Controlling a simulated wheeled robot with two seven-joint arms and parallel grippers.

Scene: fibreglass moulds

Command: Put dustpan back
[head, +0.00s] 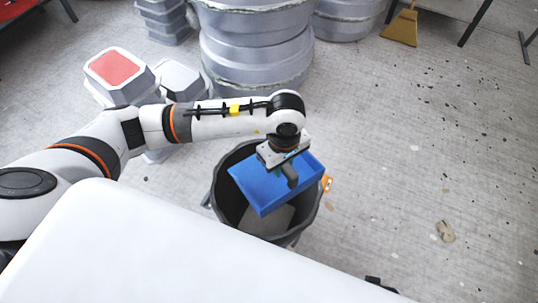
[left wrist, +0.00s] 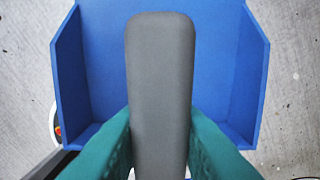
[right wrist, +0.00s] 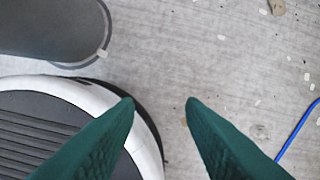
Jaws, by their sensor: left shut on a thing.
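The blue dustpan (head: 262,190) hangs over the dark round bin (head: 312,212) in the head view and covers part of its opening. My left gripper (head: 287,168) is above it, shut on the dustpan's grey handle. In the left wrist view the handle (left wrist: 160,60) runs between the green fingers, with the blue pan (left wrist: 90,70) behind it. From these views I cannot tell whether the pan touches the bin's rim. My right gripper (right wrist: 160,103) shows only in the right wrist view, open and empty above the floor.
Stacked grey moulds (head: 255,50) stand behind the bin, with smaller boxy moulds (head: 120,75) at left, one red-topped. A tan broom head (head: 402,28) is at the back right. The floor right of the bin is mostly clear, with scattered debris (head: 445,231).

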